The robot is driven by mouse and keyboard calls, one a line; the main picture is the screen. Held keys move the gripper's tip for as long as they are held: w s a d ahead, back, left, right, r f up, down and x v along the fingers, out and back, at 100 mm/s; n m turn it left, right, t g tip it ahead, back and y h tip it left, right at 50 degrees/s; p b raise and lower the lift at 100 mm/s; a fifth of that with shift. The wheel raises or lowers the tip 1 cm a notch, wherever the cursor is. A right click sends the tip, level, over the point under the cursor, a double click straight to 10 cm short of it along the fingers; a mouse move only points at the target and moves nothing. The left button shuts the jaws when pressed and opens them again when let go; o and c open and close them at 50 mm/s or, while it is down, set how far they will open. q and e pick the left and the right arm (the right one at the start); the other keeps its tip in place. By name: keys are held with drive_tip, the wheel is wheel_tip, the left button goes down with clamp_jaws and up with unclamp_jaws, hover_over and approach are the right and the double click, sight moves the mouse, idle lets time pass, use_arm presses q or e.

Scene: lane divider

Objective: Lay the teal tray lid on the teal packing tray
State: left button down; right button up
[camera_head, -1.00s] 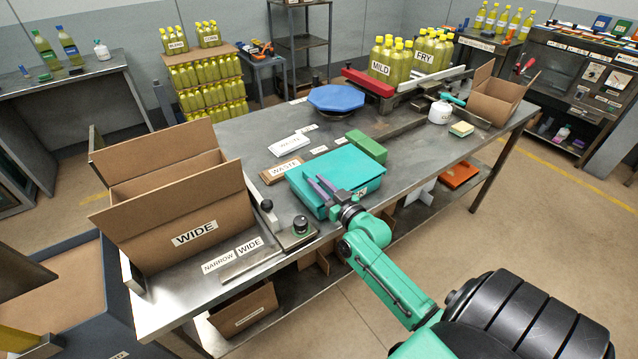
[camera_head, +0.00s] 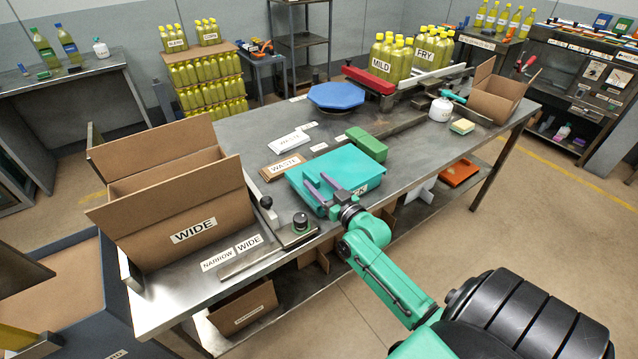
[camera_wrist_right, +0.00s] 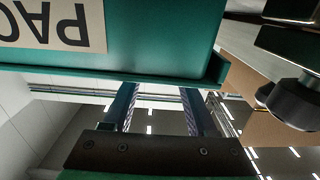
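The teal tray lid (camera_head: 352,164) is a flat teal top over the teal packing tray (camera_head: 375,186) near the table's front edge. The lid appears to lie on the tray, but I cannot tell if it is fully seated. The tray's front wall bears a white label, partly hidden by my arm; it shows upside down in the right wrist view (camera_wrist_right: 150,28). My right gripper (camera_head: 316,181) is at the tray's front, its fingers reaching over the lid. In the right wrist view its fingers (camera_wrist_right: 158,100) stand apart with nothing visible between them. My left gripper is out of view.
A green block (camera_head: 366,145) sits just behind the tray. A blue octagonal plate (camera_head: 336,95) stands farther back. An open WIDE carton (camera_head: 205,215) is at the left, with a metal guide and black knob (camera_head: 300,221) between. Bare tabletop lies right of the tray.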

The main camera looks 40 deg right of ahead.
drive_tip(key=shift+s+f, duration=0.1)
drive_tip(key=shift+s, duration=0.2)
drive_tip(key=s+b, duration=0.2)
drive_tip(key=s, duration=1.2)
